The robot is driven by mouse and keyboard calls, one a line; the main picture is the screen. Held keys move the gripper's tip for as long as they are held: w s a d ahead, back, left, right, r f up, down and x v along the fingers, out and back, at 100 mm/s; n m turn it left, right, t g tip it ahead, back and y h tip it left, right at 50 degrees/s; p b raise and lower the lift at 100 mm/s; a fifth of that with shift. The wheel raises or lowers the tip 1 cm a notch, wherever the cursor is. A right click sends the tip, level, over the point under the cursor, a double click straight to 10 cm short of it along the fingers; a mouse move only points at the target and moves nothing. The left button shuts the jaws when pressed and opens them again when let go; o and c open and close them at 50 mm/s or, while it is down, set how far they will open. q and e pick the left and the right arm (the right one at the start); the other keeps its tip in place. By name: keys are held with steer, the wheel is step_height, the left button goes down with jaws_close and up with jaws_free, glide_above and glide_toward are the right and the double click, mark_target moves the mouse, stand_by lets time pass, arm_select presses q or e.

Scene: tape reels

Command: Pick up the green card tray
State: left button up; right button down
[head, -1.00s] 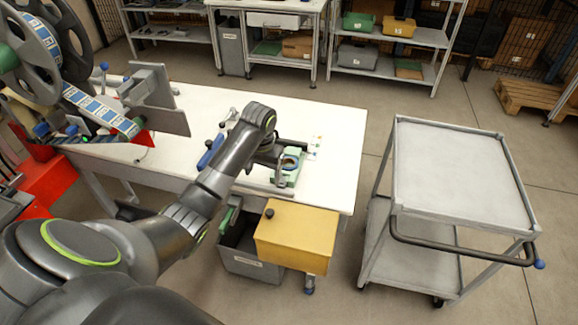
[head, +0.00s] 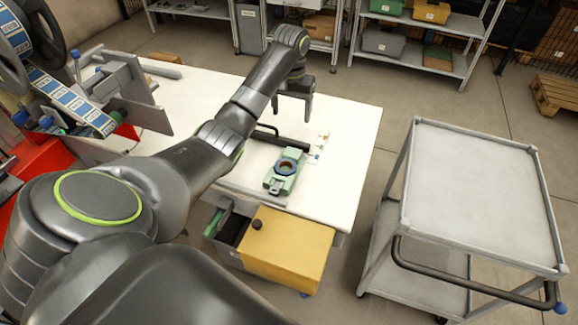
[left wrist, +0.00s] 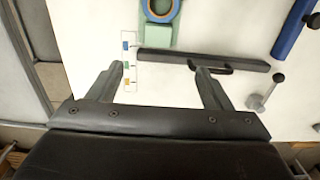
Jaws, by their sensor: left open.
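A green tray-like piece (head: 272,184) with a blue-rimmed ring (head: 288,166) on it lies on the white table, near its front right part. It also shows at the top of the left wrist view (left wrist: 157,36), partly cut off. I cannot tell for sure that it is the card tray. Another green piece (head: 214,223) shows by the grey bin below the table edge. My left gripper (head: 292,112) is open and empty, above the table and behind the ringed green piece.
A dark bar with a handle (left wrist: 205,60) lies between gripper and green piece. A card with coloured marks (left wrist: 129,62) is beside it. A yellow box (head: 288,250) stands at the table's front. A grey cart (head: 480,190) is right. Reels (head: 75,98) stand left.

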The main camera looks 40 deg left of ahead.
arm_select(q)
step_height(320, 180, down, 4)
steer(key=b, duration=0.5)
glide_above(292, 154)
steer(key=f, duration=0.6)
steer(key=shift+s+a+f, duration=0.1)
steer(key=shift+s+a, duration=0.05)
steer(key=shift+a, duration=0.05)
steer(key=shift+w+d+f+p, duration=0.1)
steer(key=shift+f+p, duration=0.15)
steer(key=shift+f, duration=1.2)
steer(key=shift+w+d+f+p, duration=0.1)
steer(key=shift+f+p, duration=0.1)
steer(key=shift+f, duration=1.25)
steer(key=c, duration=1.2)
arm_select(e)
steer(key=f, duration=0.1)
steer(key=s+f, duration=0.1)
steer(key=f, duration=0.1)
steer(key=s+f, duration=0.1)
steer(key=f, duration=0.1)
steer(key=shift+d, duration=0.1)
arm_select(q)
steer(key=shift+a+r, duration=0.1)
